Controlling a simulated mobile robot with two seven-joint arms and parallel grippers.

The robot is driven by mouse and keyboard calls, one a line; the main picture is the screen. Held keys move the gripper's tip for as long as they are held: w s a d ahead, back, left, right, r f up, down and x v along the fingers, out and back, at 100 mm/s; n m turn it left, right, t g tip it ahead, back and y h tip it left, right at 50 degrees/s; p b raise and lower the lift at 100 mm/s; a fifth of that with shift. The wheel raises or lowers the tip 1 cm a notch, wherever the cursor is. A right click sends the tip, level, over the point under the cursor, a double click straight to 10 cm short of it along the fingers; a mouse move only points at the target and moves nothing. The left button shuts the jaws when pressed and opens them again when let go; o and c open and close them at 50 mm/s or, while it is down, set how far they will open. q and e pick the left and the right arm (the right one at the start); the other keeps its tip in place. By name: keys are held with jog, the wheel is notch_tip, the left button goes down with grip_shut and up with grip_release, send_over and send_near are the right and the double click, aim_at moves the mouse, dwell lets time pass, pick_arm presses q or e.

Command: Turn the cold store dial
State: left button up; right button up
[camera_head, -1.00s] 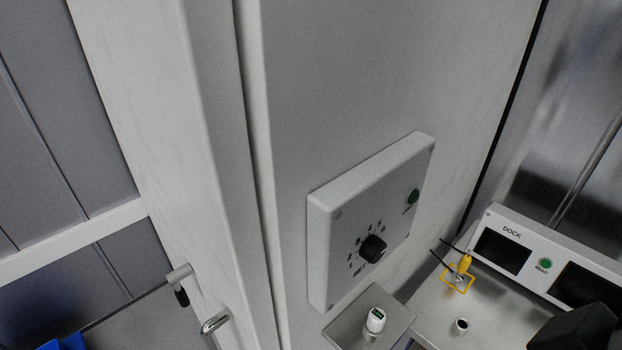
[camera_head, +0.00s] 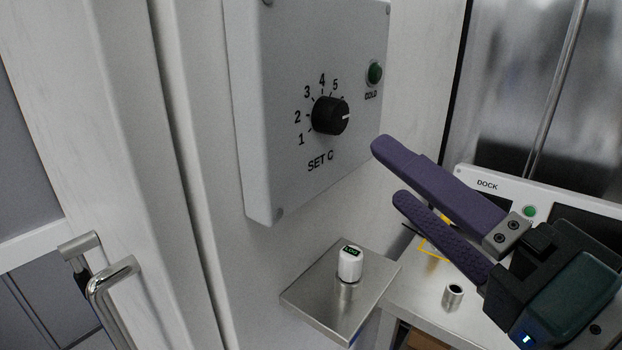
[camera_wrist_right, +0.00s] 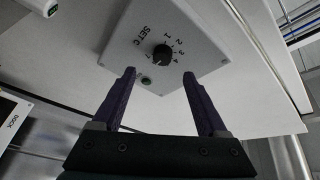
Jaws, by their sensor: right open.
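The cold store dial (camera_head: 330,115) is a black round knob on a pale grey panel (camera_head: 262,165), with numbers around it and "SET C" below. A green button (camera_head: 375,73) marked COLD sits at its upper right. My right gripper (camera_head: 385,172) has purple fingers, is open and empty, and stands right of and below the dial, apart from it. In the right wrist view the dial (camera_wrist_right: 161,52) lies beyond and between the open fingertips (camera_wrist_right: 160,75). The dial's pointer setting is hard to tell. My left gripper is not in view.
A small metal shelf (camera_head: 322,302) below the panel holds a white device (camera_head: 350,263) with a small display. A dock unit (camera_head: 478,172) stands on a bench at the right, beside a short metal cylinder (camera_head: 453,297). A door handle (camera_head: 112,285) is at lower left.

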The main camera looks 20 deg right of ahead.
aim_at(338, 120)
jog(key=shift+t, duration=0.3)
jog(key=p+x, duration=0.1)
jog(key=x, duration=0.3)
jog(key=p+x, duration=0.2)
jog(key=x, duration=0.2)
jog(key=shift+w+r, duration=0.25)
jog(key=shift+r, duration=0.05)
jog(key=shift+w+a, duration=0.1)
jog(key=shift+w, duration=0.5)
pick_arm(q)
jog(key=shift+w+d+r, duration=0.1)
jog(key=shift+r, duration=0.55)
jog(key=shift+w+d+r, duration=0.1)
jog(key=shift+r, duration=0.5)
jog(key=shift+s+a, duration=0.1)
pick_arm(e)
grip_shut()
